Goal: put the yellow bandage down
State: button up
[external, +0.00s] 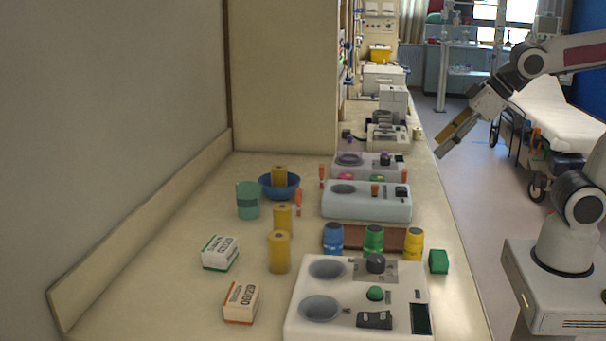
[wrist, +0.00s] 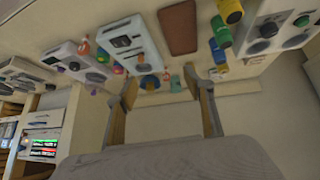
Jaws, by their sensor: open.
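Three yellow bandage rolls show in the external view. One yellow bandage (external: 279,175) stands in the blue bowl (external: 292,190), and its lower part is hidden by the rim. A second yellow bandage (external: 282,219) stands upright on the counter in front of the bowl. A third yellow bandage (external: 279,252) stands nearer the camera. My gripper (external: 453,133) is open, raised beyond the counter's right edge, well apart from all of them. In the wrist view my gripper (wrist: 165,95) shows two spread fingers with nothing held between them; the blue bowl (wrist: 150,81) lies far beyond.
A teal cup (external: 248,200) stands left of the bowl. Two cartons (external: 220,252) (external: 241,302) lie front left. Blue (external: 333,238), green (external: 373,240) and yellow (external: 413,244) bottles, a green block (external: 438,261) and devices (external: 366,207) crowd the right. The left strip of counter is clear.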

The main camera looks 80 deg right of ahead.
jog(key=s+a+f+g+y, duration=0.1)
jog(key=s+a+f, duration=0.1)
jog(key=s, duration=0.4)
jog(key=s+a+f+n, duration=0.1)
jog(key=s+a+f, duration=0.2)
jog(key=s, duration=0.3)
jog(key=shift+g+y, duration=0.4)
